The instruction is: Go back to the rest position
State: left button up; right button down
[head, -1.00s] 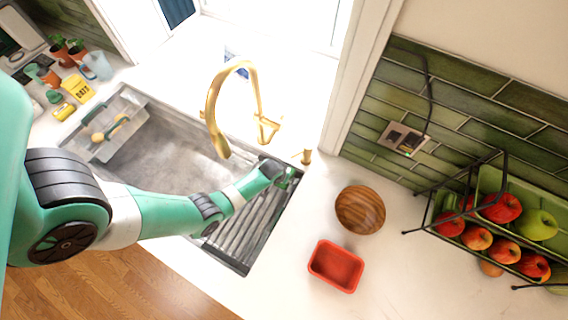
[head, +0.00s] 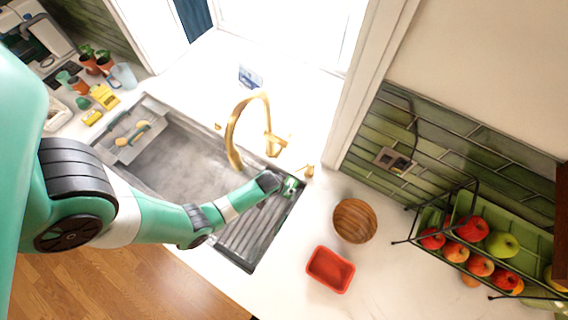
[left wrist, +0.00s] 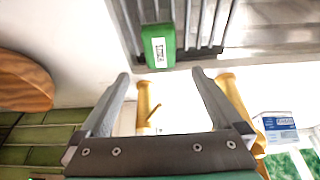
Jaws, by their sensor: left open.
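My left arm reaches in from the left over the sink in the head view. Its gripper (head: 282,186) is by the upper right end of the ribbed drainer; the fingers are too small to make out there. In the left wrist view the two grey fingers of this gripper (left wrist: 160,76) are spread wide with nothing between them. A green block with a white label (left wrist: 158,46) lies just beyond the fingertips, on the drainer bars (left wrist: 205,22). My right gripper is not in view.
The steel sink (head: 185,165) has a gold faucet (head: 235,130) behind it. A wooden bowl (head: 354,221) and a red tray (head: 330,269) stand on the counter to the right. A wire fruit rack (head: 470,240) is farther right. The counter's front right is clear.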

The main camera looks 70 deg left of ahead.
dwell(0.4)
pick_arm(q)
jog(key=w+d+r+m+t, duration=0.2)
jog(key=w+r+t, duration=0.3)
jog(key=w+r, duration=1.05)
jog(key=w+d+r+t, duration=0.2)
jog(key=w+r, duration=0.2)
jog(key=r, duration=0.4)
jog(key=w+d+r+m+t, duration=0.1)
jog(key=w+d+r+t, duration=0.1)
jog(key=w+r, duration=0.5)
jog(key=w+d+r+t, duration=0.2)
jog(key=r, duration=0.8)
jog(key=s+d+r+m+t+h, duration=0.1)
jog(key=s+d+r+t, duration=0.15)
jog(key=r, duration=0.75)
jog(key=s+d+r+m+t+h, duration=0.1)
jog(key=d+r+t, duration=0.2)
jog(key=r, duration=0.6)
jog(key=s+d+r+t+h, duration=0.1)
jog(key=s+d+r+t, duration=0.1)
jog(key=r, duration=0.8)
jog(key=s+d+r+m+t+h, duration=0.2)
jog(key=s+r+m+t, duration=0.2)
jog(key=s+r, duration=0.9)
jog(key=shift+s+t, duration=0.2)
jog(key=shift+t, duration=0.55)
